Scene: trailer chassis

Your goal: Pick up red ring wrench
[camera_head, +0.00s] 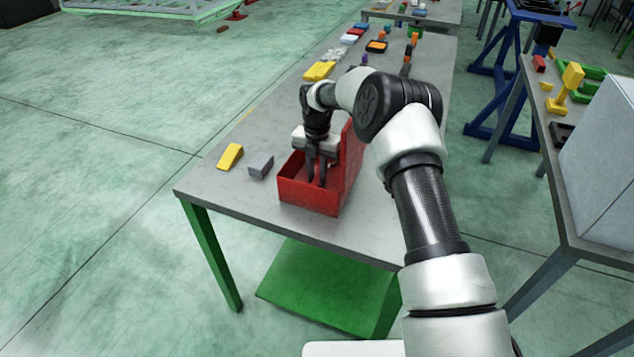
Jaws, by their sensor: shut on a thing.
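My gripper (317,178) points down inside a red open box (309,198) near the front end of the grey workbench (228,192). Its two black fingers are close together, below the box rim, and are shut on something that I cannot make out. No red ring wrench can be told apart in this view. The box walls and the fingers hide the space between the fingertips.
A yellow wedge (230,156) and a grey block (261,164) lie left of the box. A yellow item (319,71) and several small tools lie farther back. A second table (563,190) with a large grey box (603,165) stands at right.

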